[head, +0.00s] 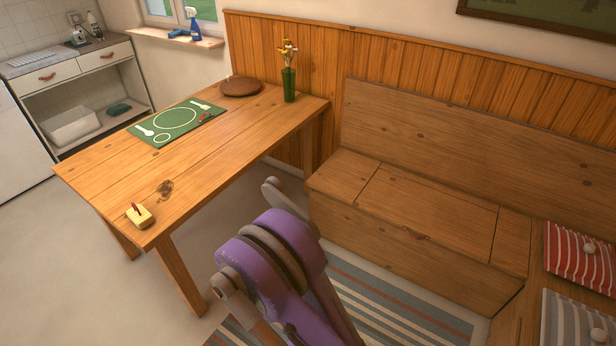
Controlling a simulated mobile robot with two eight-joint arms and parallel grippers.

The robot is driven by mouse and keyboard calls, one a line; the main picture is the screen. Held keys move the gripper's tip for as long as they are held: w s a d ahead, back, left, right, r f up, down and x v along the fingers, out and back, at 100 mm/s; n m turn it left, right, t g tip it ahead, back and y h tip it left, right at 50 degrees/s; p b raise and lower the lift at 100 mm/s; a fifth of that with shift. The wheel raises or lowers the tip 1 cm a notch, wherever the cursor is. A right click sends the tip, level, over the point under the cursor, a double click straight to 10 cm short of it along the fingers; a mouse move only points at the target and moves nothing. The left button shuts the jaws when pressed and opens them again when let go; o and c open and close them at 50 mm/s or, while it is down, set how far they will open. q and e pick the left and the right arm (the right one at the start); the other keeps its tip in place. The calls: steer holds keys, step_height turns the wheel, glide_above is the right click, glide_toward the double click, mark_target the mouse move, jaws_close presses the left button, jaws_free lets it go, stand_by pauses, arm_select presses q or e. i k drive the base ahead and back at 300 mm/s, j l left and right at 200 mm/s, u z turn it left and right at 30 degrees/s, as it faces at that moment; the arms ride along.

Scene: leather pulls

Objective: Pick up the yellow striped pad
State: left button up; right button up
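I see no pad that is clearly yellow and striped. A small yellow block (140,216) with a red piece standing on its top lies near the front left corner of the wooden table (110,180). Whether it has stripes is too small to tell. At the right edge, a red and white striped pad (578,262) and a grey and white striped pad (572,325) lie on the bench, each with a pale round knob-like piece; both are cut off by the frame. A purple arm of mine rises from the bottom middle, well apart from these. Neither gripper can be made out.
A wooden corner bench (425,215) stands to the right. A striped rug (385,305) covers the floor before it.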

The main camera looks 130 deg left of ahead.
mark_target(137, 214)
steer(key=u, duration=5.65)
steer(key=i+l+u, duration=0.3)
steer(key=i+l, duration=0.55)
steer(key=i, duration=0.25)
steer(key=i+l+u, duration=0.35)
steer(key=i+l, duration=0.65)
steer(key=l, duration=0.1)
